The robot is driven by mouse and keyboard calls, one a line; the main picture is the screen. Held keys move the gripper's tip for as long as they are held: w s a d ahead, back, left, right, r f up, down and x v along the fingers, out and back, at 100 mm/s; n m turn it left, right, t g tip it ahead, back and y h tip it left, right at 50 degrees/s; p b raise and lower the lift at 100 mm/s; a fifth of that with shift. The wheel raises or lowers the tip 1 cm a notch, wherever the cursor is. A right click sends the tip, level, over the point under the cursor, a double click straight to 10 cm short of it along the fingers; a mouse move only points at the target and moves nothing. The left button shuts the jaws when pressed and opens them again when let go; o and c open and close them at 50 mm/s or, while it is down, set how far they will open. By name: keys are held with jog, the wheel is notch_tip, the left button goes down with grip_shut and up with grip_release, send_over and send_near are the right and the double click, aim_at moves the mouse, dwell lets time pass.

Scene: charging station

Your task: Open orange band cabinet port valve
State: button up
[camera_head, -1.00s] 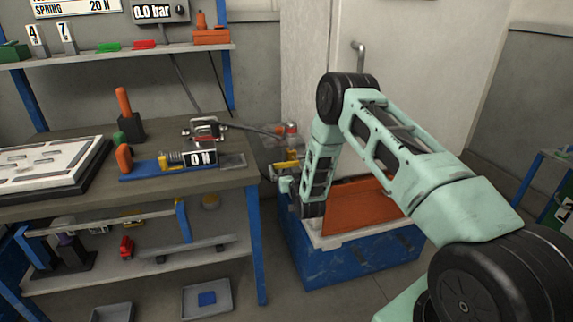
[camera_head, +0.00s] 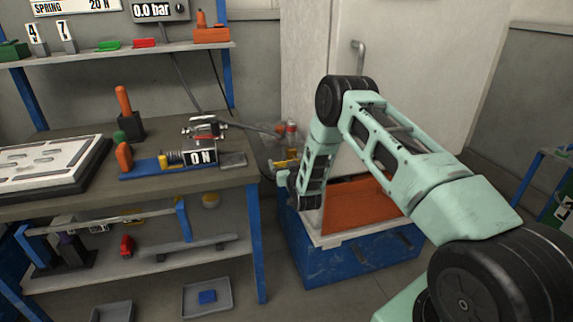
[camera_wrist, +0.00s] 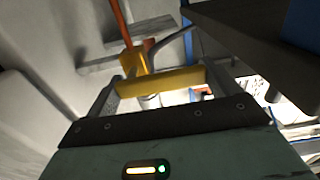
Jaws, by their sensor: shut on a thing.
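In the wrist view, a yellow bar-like valve handle (camera_wrist: 160,82) lies across between the grey fingers of my gripper (camera_wrist: 162,88). My gripper is shut on it. A yellow valve body (camera_wrist: 133,60) sits just beyond the handle, below an orange pipe or band (camera_wrist: 121,20). In the head view, yellow valve parts (camera_head: 287,163) show low beside the pale cabinet (camera_head: 318,50), left of my forearm. My wrist partly hides that spot, and the fingertips are hard to make out there. How far the valve is turned cannot be told.
A blue crate (camera_head: 345,262) with an orange panel (camera_head: 360,208) stands below my arm. A red-capped item (camera_head: 291,130) is behind the wrist. The floor at right is clear.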

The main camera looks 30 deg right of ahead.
jog(key=shift+f, duration=0.15)
jog(key=n+b, duration=0.1)
jog(key=f+n+b, duration=0.1)
jog(key=shift+a+n, duration=0.1)
jog(key=shift+n, duration=0.3)
jog(key=shift+s+d+f+n+b, duration=0.15)
jog(key=shift+d+f+n+b, duration=0.35)
jog(key=shift+n+b, duration=1.55)
jog(key=shift+s+d+f+n+b, duration=0.2)
jog(key=shift+d+f+n+b, duration=0.7)
jog(key=shift+n, duration=2.05)
jog(key=shift+s+d+n+b, duration=0.15)
jog(key=shift+d+n+b, duration=0.15)
jog(key=shift+n+b, duration=1.9)
jog(key=shift+n, duration=0.4)
jog(key=o, duration=1.2)
jog(key=shift+c, duration=0.2)
jog(key=shift+r, duration=0.1)
